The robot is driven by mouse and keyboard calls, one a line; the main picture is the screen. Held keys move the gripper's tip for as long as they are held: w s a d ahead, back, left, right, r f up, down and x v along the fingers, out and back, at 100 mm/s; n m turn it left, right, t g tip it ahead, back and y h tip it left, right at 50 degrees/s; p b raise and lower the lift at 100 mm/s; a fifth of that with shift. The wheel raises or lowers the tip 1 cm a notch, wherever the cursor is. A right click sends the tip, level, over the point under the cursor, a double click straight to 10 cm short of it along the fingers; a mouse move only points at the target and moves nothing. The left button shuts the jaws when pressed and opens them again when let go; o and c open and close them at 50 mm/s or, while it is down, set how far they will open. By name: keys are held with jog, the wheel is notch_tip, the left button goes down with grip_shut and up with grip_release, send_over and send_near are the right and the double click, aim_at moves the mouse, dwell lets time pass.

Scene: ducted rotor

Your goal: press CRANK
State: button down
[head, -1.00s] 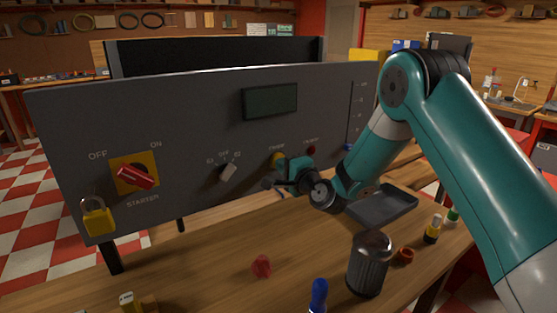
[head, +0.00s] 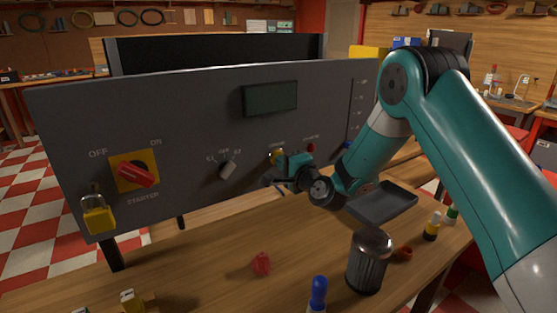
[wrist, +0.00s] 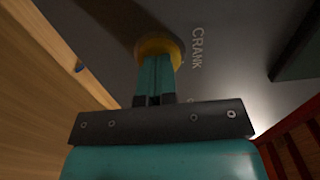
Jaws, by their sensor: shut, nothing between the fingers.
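The grey panel (head: 190,110) stands upright on the bench. Its CRANK button is a round yellow button (head: 276,157), partly hidden behind my gripper in the head view. In the wrist view the yellow button (wrist: 172,44) sits beside the white CRANK lettering. My gripper (wrist: 154,62) is shut and empty. Its fingertips point at the button and overlap its face, in line with it. I cannot tell whether they touch it or how far it is pushed in. In the head view my gripper (head: 280,163) is close to the panel.
A red button (head: 311,147) is just right of the yellow one. Left are a selector knob (head: 227,170), a red STARTER switch (head: 137,175) and a yellow padlock (head: 97,220). A dark display (head: 270,98) is above. A tray (head: 385,203) and metal canister (head: 367,268) stand on the bench.

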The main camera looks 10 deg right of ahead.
jog(key=b+v, duration=0.6)
jog(key=shift+s+b, duration=0.3)
jog(key=shift+b, duration=0.1)
dwell(0.4)
jog(key=s+a+r+n+g+y+p, duration=0.1)
jog(key=s+a+r+n+g+y, duration=0.1)
jog(key=s+a+n+g, duration=0.5)
jog(key=s+a+r+n+g+y+p, duration=0.1)
jog(key=s+a+r+n+g+y, duration=0.15)
jog(key=s+n, duration=0.45)
jog(key=s+d+n+g+h+p, duration=0.1)
jog(key=s+d+n+g+h, duration=0.1)
jog(key=s, duration=0.9)
jog(key=s+d+n+g+h, duration=0.2)
jog(key=s+n+g+h, duration=0.2)
jog(key=s, duration=0.7)
jog(key=shift+s+d+n+g+p, duration=0.2)
jog(key=shift+s+n+g+p, duration=0.15)
jog(key=shift+n+g, duration=0.5)
jog(key=shift+r, duration=0.15)
